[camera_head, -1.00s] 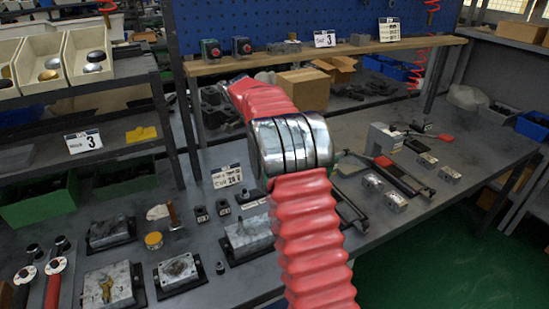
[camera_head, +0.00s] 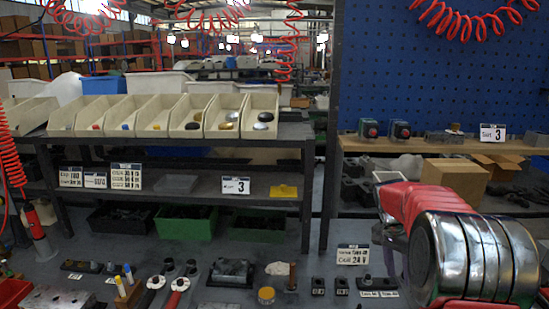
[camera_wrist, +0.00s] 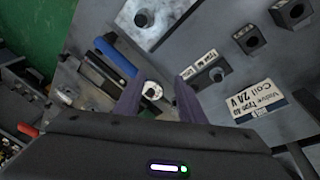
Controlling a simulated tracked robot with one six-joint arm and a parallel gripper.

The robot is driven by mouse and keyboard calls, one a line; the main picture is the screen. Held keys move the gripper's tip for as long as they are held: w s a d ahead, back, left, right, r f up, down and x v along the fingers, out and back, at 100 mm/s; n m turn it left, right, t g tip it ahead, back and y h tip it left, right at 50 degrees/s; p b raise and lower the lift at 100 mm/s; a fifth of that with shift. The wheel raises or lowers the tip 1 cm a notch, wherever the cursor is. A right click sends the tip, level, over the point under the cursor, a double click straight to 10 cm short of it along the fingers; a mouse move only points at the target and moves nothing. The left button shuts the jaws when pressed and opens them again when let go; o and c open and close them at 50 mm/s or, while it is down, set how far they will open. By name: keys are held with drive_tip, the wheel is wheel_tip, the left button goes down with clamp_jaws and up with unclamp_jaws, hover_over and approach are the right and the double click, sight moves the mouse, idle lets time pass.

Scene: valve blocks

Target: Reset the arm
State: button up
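My gripper (camera_wrist: 158,100) shows in the wrist view with its two dark purple fingers apart. It is open, pointing down over the grey workbench (camera_wrist: 225,85). A small pale round fitting (camera_wrist: 152,90) appears between the fingers; it seems to lie beyond them on the bench, but I cannot tell its distance. In the head view my red and chrome arm fills the lower right, and the fingertips cannot be made out there.
A label for a 24 V coil (camera_wrist: 262,108) lies near my gripper and also shows in the head view (camera_head: 353,254). Black blocks (camera_wrist: 245,40), a metal plate (camera_wrist: 150,20) and a blue-handled tool (camera_wrist: 115,57) surround it. Parts bins (camera_head: 160,115) stand on the left shelf.

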drive_tip(key=s+a+r+n+t+y, duration=0.1)
drive_tip(key=s+a+r+n+t, duration=0.1)
drive_tip(key=s+a, duration=0.4)
drive_tip(key=s+a+r+n+t+y, duration=0.1)
drive_tip(key=s+a+r+n, duration=0.4)
drive_tip(key=s, duration=1)
drive_tip(key=s+a+r+n+t+y, duration=0.1)
drive_tip(key=s+a+r+n+t, duration=0.2)
drive_tip(key=s+a, duration=0.6)
drive_tip(key=shift+s+r+n, duration=0.35)
drive_tip(key=shift+s+n, duration=0.35)
drive_tip(key=shift+n, duration=0.1)
